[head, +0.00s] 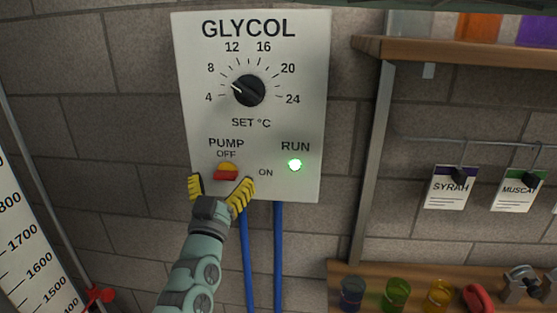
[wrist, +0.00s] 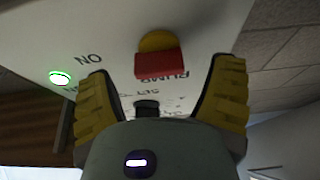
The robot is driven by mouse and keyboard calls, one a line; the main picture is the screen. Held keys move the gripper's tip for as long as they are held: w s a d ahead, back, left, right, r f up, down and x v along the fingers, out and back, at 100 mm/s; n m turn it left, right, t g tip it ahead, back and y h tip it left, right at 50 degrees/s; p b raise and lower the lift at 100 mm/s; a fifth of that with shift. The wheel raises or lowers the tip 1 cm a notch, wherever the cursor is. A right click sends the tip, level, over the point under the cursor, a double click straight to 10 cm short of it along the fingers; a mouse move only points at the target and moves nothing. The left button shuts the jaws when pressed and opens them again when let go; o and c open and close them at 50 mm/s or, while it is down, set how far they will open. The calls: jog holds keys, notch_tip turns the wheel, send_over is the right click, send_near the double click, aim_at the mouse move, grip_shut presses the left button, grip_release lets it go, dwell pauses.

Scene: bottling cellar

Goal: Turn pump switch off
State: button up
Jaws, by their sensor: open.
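The pump switch (head: 227,174) is on the lower left of the white GLYCOL panel (head: 300,120), with a yellow round base and a red handle. My gripper (head: 221,182) is open, one yellow finger on each side of the switch, with visible gaps in the wrist view (wrist: 165,78). Contact with the panel cannot be told. The RUN lamp (head: 294,165) glows green.
A black dial (head: 249,90) sits above the switch, its pointer left of top. Blue pipes (head: 278,255) run below the panel. Right are a wooden shelf (head: 460,52), hanging tags (head: 451,187) and a lower ledge with cups. A measuring scale (head: 30,250) stands left.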

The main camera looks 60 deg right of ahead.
jog(key=shift+p+x, duration=0.35)
jog(key=shift+x, duration=0.75)
jog(key=shift+c, duration=0.3)
jog(key=c, duration=1.1)
jog(key=shift+c, duration=0.2)
